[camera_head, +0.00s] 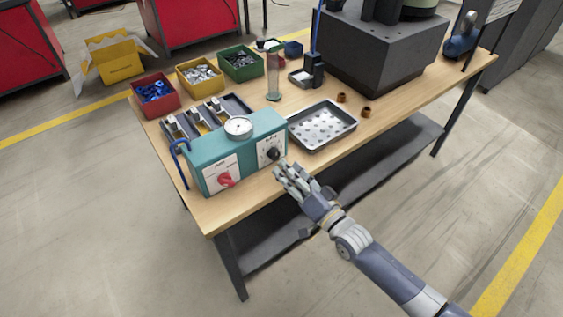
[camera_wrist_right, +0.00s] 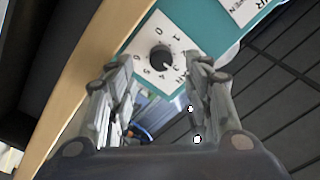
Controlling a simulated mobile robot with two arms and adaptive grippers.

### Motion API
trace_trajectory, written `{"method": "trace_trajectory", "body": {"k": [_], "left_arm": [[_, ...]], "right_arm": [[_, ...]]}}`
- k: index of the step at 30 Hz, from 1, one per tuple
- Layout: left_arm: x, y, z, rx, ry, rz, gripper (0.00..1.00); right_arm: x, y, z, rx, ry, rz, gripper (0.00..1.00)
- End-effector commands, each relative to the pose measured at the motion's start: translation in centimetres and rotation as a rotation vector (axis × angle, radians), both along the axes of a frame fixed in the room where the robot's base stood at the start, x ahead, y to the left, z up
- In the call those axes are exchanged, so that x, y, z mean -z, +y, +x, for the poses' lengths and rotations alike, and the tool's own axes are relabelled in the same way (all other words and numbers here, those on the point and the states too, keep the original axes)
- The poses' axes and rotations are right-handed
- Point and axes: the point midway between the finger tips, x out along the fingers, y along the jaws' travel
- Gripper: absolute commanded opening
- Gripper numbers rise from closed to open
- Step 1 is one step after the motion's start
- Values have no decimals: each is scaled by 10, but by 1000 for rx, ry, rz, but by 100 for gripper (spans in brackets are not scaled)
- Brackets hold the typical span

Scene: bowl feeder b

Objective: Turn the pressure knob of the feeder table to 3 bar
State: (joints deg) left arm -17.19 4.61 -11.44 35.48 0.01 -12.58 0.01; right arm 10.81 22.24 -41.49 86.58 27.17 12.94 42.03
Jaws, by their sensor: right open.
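The teal control box (camera_head: 205,151) stands at the near left of the wooden feeder table (camera_head: 215,215). On its front are a red knob (camera_head: 225,180) at left and the black pressure knob (camera_head: 272,154) at right; a round gauge (camera_head: 238,127) sits on top. My right gripper (camera_head: 288,172) is open just in front of the black knob, apart from it. In the right wrist view the black knob (camera_wrist_right: 162,57) sits on a white dial numbered from 0, beyond and between the open fingertips (camera_wrist_right: 158,68). Its exact setting is hard to read. My left gripper is not in view.
A metal tray (camera_head: 322,143) lies right of the box, with two small brown rings (camera_head: 365,112) beyond it. Red (camera_head: 155,95), yellow (camera_head: 200,76) and green (camera_head: 241,64) bins stand behind. A large dark machine (camera_head: 385,50) fills the back right. Floor before the table is clear.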

Motion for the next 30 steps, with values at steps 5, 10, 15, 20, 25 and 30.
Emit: {"method": "trace_trajectory", "body": {"k": [5,10,15,20,25,30], "left_arm": [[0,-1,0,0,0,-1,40],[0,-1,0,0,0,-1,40],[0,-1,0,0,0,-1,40],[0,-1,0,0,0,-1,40],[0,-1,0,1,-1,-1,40],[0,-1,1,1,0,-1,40]], "right_arm": [[4,-23,-31,0,3,-1,47],[4,-36,-50,0,0,0,47],[4,-41,-56,0,0,0,47],[4,-41,-56,1,-1,0,47],[4,-41,-56,1,-1,0,47],[5,-41,-56,1,0,-1,47]]}}
